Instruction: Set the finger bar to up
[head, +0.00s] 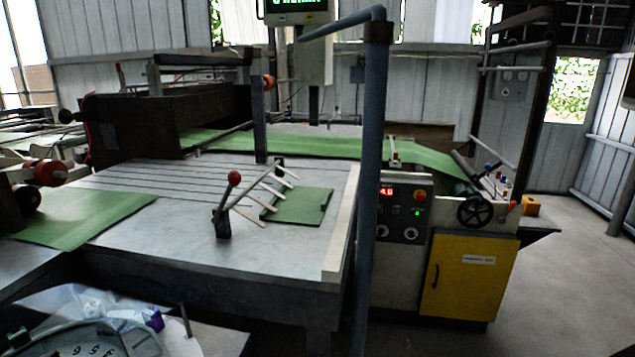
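The finger bar (247,189) spans low over the pale metal table (170,228) between two short dark posts. Several thin pale fingers reach from it to the right and slope slightly downward, with their tips over or on a green sheet (305,208). Whether the tips touch the sheet is too small to tell. A lever with a red ball knob (234,178) rises from the near post and leans a little right. My gripper is not in view.
A blue-grey upright post (367,190) stands at the table's right edge. Behind it are a control panel (403,207) with a red display and a yellow cabinet (468,277). Floor is open at right.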

